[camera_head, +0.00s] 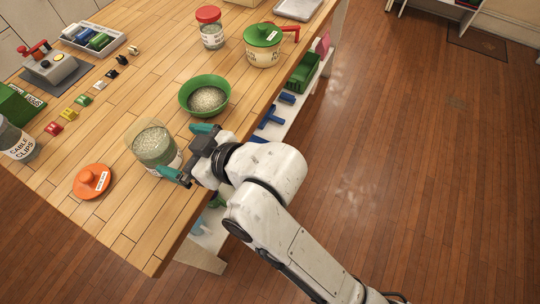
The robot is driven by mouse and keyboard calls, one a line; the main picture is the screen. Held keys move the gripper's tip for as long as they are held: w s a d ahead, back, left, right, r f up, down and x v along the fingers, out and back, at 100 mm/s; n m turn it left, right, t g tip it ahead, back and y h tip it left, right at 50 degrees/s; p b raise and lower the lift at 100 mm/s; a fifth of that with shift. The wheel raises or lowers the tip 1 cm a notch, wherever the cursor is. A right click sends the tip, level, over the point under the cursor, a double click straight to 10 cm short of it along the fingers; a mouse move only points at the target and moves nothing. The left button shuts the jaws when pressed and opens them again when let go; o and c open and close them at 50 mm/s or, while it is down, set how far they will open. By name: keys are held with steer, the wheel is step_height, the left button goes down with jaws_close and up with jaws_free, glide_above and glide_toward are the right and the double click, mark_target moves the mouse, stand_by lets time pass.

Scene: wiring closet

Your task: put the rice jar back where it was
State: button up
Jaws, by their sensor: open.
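An open glass jar (153,143) with pale grainy contents stands upright near the table's front edge. It looks like the rice jar, but its label is partly hidden by my gripper and I cannot read it.
A green bowl (206,108) of grains stands close behind the gripper. A red-lidded jar (210,35) and a green-lidded pot (263,53) stand farther back. The cable clips jar (14,140) is at the left. Small colored blocks (68,114) lie between. Bare wood shows around the lid.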

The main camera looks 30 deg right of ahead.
steer(key=s+d+f+m+g+h, duration=0.45)
steer(key=s+d+f, duration=0.45)
steer(key=d+f, duration=0.4)
steer(key=s+d+f+m+g+h, duration=0.1)
steer(key=s+d+f+g, duration=0.1)
steer(key=s+d, duration=0.5)
steer(key=s+d+f+m+g+h, duration=0.2)
steer(key=s+d, duration=0.4)
steer(key=s, duration=0.3)
step_height(320, 180, down, 2)
steer(key=shift+s+d+g, duration=0.3)
steer(key=shift+d+g, duration=0.1)
steer(key=shift+g, duration=0.45)
